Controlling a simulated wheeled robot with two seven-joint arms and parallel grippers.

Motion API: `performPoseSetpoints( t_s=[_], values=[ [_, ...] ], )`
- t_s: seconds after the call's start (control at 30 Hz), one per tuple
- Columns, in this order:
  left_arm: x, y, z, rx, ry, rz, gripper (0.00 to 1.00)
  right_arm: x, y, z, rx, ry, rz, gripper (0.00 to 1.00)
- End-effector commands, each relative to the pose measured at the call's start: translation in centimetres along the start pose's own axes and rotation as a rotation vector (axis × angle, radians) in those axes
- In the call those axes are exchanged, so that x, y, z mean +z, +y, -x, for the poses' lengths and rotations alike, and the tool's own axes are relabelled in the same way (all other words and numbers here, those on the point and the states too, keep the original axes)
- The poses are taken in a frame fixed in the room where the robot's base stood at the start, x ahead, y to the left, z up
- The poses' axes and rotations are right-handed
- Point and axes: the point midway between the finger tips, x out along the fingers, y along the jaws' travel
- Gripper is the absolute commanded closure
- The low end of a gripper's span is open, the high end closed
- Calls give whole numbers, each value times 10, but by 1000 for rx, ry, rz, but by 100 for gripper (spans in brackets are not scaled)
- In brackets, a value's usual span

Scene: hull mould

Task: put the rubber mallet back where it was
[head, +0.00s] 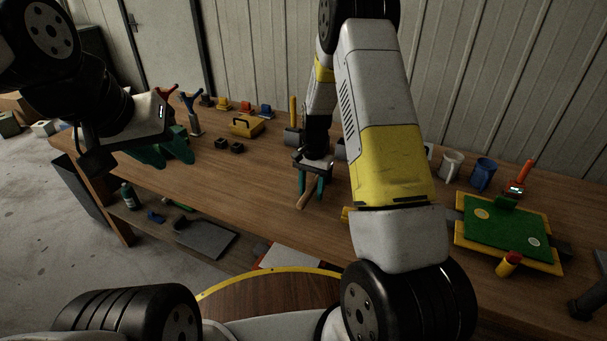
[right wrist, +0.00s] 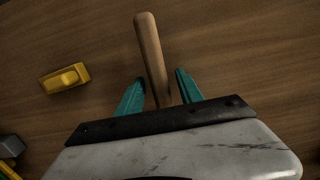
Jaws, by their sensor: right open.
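A plain wooden handle (head: 307,196), apparently the rubber mallet's, lies on the workbench; in the right wrist view the handle (right wrist: 150,50) runs between my fingers. The mallet's head is not visible, hidden by my gripper. My right gripper (head: 310,186) is over the handle with its teal fingers on either side. In the right wrist view the right gripper (right wrist: 160,82) is open, with gaps beside the handle. My left gripper (head: 176,162) hangs near the bench's left end, its green fingers apart and nothing visible between them.
Mugs (head: 484,175) and a green-topped yellow tray (head: 500,228) stand right. A yellow block (right wrist: 65,78) lies near the handle.

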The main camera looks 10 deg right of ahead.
Motion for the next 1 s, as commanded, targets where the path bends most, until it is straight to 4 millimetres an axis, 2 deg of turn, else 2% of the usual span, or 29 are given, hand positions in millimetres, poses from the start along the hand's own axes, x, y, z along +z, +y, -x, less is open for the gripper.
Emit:
performPoseSetpoints(
  t_s=[0.17, 0.6, 0.83, 0.93, 1.0],
  values=[
    [0, 0, 0, 0, 0, 0, 64, 0, 0, 11, -1, 2, 0, 57],
    [0, 0, 0, 0, 0, 0, 64, 0, 0, 99, -2, 2, 0, 57],
    [0, 0, 0, 0, 0, 0, 64, 1, 0, 123, -3, 2, 2, 57],
    [0, 0, 0, 0, 0, 0, 64, 6, 4, 140, -25, 14, 18, 57],
    [0, 0, 0, 0, 0, 0, 64, 16, 9, 161, -55, 31, 48, 57]
  ],
)
